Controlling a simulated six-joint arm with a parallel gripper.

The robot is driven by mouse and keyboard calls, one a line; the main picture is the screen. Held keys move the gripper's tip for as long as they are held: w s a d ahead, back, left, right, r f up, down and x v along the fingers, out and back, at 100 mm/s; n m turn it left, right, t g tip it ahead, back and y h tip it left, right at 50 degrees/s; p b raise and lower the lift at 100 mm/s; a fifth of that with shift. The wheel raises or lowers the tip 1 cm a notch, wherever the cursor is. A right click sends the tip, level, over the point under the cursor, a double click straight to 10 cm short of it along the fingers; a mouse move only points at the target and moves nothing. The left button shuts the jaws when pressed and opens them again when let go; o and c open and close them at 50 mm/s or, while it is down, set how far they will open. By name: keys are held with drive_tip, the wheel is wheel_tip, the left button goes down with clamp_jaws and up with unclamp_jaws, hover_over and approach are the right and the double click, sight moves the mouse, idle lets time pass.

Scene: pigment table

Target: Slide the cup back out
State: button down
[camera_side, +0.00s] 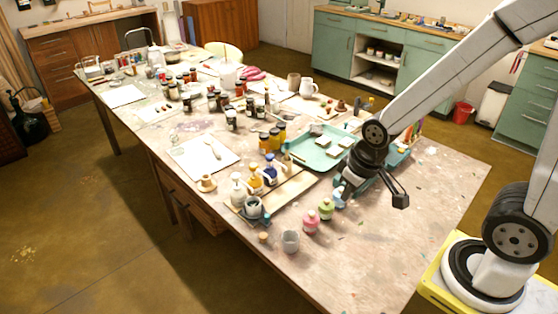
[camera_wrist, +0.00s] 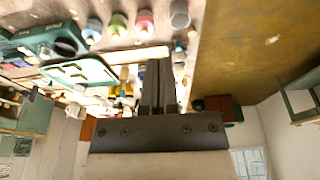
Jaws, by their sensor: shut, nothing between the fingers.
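A pale grey cup (camera_side: 290,241) stands upright near the front edge of the table, and it also shows at the top of the wrist view (camera_wrist: 180,16). A second small grey cup with a dark inside (camera_side: 253,207) sits at the near end of a wooden tray (camera_side: 291,196). I cannot tell which cup the task means. My gripper (camera_side: 347,190) is low over the table, to the right of and behind the pale cup, apart from it. In the wrist view my gripper (camera_wrist: 158,64) has its fingers together and empty, hiding part of the table.
Pink (camera_side: 311,219) and green (camera_side: 326,208) jars stand between the pale cup and my gripper. A teal tray (camera_side: 300,154) lies behind. The table's right front (camera_side: 385,260) is clear.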

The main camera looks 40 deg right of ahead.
drive_tip(key=c, duration=1.3)
unclamp_jaws()
drive_tip(key=o, duration=0.7)
drive_tip(key=shift+w, duration=0.15)
drive_tip(key=shift+o, duration=0.6)
drive_tip(key=shift+w, duration=0.25)
drive_tip(key=m+g, duration=0.3)
drive_tip(key=m, duration=0.6)
approach(267, 215)
drive_tip(key=shift+s+f, duration=0.2)
drive_tip(key=shift+s, duration=0.2)
drive_tip(key=shift+w+f, duration=0.3)
drive_tip(key=shift+f, duration=0.05)
drive_tip(key=shift+f, duration=0.1)
drive_tip(key=shift+f, duration=3.8)
